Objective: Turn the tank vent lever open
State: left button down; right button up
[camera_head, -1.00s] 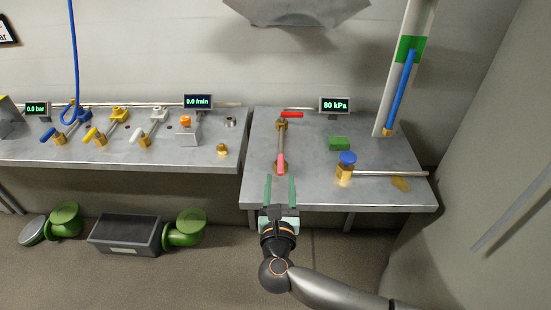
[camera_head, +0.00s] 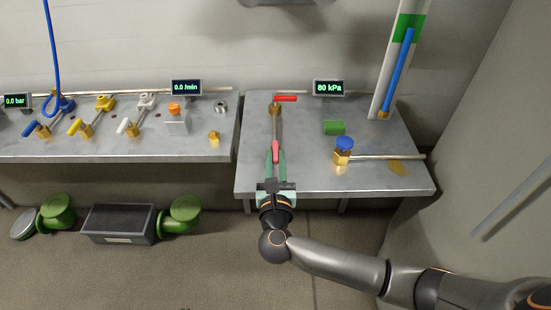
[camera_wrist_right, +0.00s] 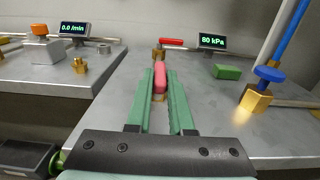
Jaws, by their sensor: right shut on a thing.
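A pink-red lever (camera_head: 276,150) sits on the brass valve at the near end of a pipe on the right bench. My right gripper (camera_head: 275,160) has its green fingers on both sides of this lever and is shut on it. In the right wrist view the lever (camera_wrist_right: 160,78) shows between the fingertips, with the brass below it partly hidden. A second, red lever (camera_head: 286,98) lies crosswise on the brass fitting at the far end of the same pipe; it also shows in the wrist view (camera_wrist_right: 172,43). No label tells which is the tank vent lever. My left gripper is not in view.
A display (camera_head: 329,87) reads 80 kPa at the back. A green block (camera_head: 334,127) and a blue-knobbed brass valve (camera_head: 344,147) stand to the right. The left bench (camera_head: 185,151) holds several valves, beyond a gap.

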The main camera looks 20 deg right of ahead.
grip_shut()
